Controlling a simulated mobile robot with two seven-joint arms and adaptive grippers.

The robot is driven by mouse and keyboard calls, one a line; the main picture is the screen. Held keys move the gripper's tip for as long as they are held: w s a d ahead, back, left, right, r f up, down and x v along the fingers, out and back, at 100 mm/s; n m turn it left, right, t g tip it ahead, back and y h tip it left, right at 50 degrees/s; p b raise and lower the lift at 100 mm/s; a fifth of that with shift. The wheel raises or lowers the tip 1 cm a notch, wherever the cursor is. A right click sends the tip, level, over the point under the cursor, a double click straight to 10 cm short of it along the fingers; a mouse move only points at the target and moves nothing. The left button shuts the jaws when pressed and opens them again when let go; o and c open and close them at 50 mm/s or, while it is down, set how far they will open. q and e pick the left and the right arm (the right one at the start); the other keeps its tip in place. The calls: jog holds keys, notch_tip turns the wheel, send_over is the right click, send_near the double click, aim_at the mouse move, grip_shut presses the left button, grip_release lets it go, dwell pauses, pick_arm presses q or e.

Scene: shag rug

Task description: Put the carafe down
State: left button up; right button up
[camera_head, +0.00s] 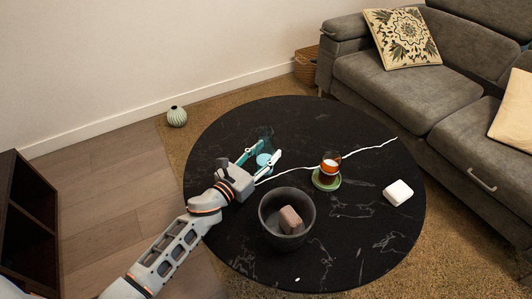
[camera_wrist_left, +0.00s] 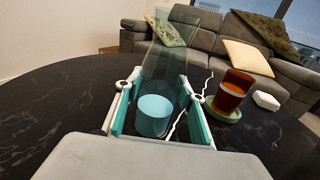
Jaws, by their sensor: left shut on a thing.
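The carafe (camera_head: 265,146) is clear dark glass with a pale blue lower part, and it stands upright over the left part of the black round table (camera_head: 350,245). My left gripper (camera_head: 263,160) is shut on it, one finger on each side. In the left wrist view the carafe (camera_wrist_left: 168,75) sits between the two teal finger pads of my left gripper (camera_wrist_left: 160,108). I cannot tell whether its base touches the table. My right gripper is not in view.
A dark bowl (camera_head: 268,207) holding a pinkish block (camera_head: 290,220) stands in front of the gripper. An amber glass (camera_head: 330,161) on a green coaster (camera_head: 325,181) stands to the right. A white block (camera_head: 398,192) lies near the right edge. The table's back is clear.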

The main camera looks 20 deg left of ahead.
pick_arm(q)
jog(key=shift+f, duration=0.1)
jog(key=o, duration=1.5)
